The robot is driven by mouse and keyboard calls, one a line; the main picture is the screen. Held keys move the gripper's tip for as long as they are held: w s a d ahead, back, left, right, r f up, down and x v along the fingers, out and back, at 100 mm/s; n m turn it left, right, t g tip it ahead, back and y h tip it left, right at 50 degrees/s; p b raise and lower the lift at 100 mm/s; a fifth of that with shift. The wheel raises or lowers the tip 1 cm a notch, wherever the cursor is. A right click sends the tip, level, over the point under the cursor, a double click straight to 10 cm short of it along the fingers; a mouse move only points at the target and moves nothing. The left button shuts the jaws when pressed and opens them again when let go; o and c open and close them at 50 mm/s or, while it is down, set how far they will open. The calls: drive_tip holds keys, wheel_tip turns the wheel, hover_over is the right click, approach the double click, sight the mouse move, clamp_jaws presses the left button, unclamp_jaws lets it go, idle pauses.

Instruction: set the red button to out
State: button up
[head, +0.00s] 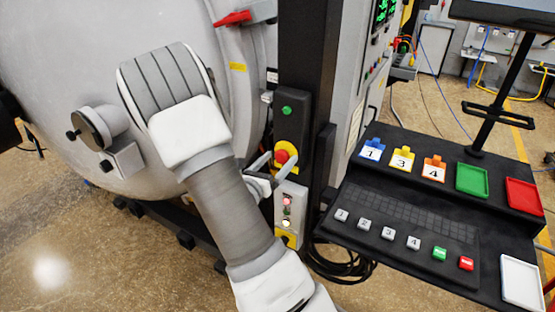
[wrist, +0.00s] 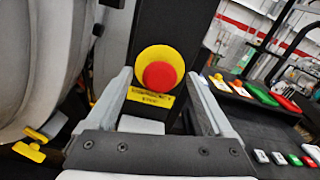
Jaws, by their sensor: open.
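The red button (head: 281,156) is a round red mushroom head on a yellow collar, mounted on a dark upright panel beside the furnace. In the wrist view the red button (wrist: 160,76) sits centred between my fingertips, with a yellow label below it. My gripper (head: 274,164) is open, with its two grey fingers pointing at the panel around the button. My gripper also shows in the wrist view (wrist: 158,74), with nothing held. I cannot tell whether the fingers touch the collar, or whether the button is in or out.
A green button (head: 287,110) sits above on the same panel. A grey box with indicator lights (head: 288,212) is below. The large round furnace door (head: 150,60) is at left. A black console (head: 400,250) with numbered keys and coloured trays stands at right.

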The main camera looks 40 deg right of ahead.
drive_tip(key=shift+c, duration=0.2)
clamp_jaws()
idle(0.3)
